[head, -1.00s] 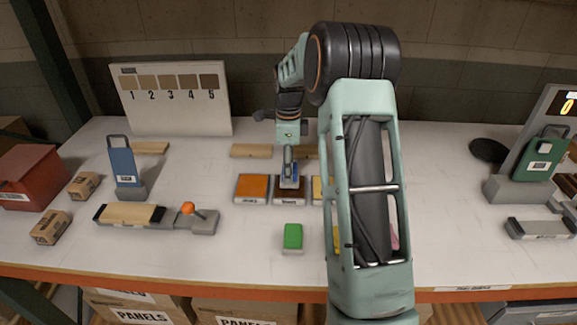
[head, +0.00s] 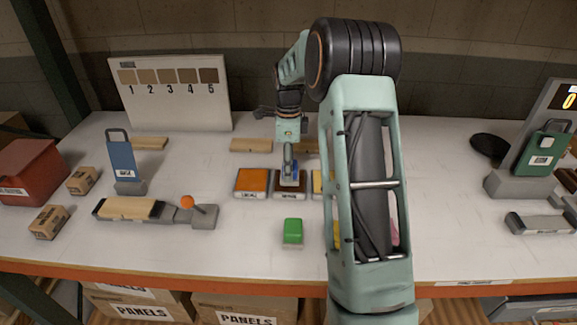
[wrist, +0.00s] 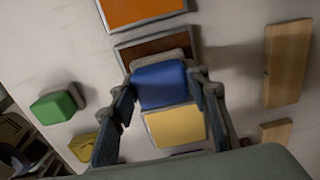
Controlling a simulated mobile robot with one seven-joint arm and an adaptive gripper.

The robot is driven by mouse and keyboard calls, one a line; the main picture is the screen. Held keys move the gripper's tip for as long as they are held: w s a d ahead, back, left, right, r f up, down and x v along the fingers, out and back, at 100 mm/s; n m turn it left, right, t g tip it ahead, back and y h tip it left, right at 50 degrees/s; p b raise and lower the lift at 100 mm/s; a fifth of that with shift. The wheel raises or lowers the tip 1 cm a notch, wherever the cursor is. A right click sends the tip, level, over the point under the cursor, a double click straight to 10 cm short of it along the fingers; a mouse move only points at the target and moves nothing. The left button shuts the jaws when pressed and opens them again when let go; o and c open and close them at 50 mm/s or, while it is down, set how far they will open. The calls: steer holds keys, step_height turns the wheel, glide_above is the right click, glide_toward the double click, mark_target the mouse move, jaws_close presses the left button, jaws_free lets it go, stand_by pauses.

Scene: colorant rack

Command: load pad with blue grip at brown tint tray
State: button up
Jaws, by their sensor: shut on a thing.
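My gripper (head: 289,176) is shut on the blue grip (wrist: 160,85) of a pad, with one finger on each side of it. A grey edge of the pad shows beyond the grip in the wrist view. The pad is at the brown tint tray (wrist: 155,47), covering part of it. The brown tray also shows in the head view (head: 290,193), beneath my gripper. I cannot tell whether the pad touches the tint, and its underside is hidden.
The orange tray (head: 252,184) and the yellow tray (wrist: 175,125) flank the brown one. A green-gripped pad (head: 292,231) stands in front. Wooden strips (head: 251,145) lie behind. A lever fixture with an orange knob (head: 187,202) is at left. Bare table lies between it and the trays.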

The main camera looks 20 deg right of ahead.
steer(key=shift+f, duration=0.5)
stand_by(1.2)
steer(key=shift+r+p, duration=2.2)
steer(key=shift+r, duration=1.35)
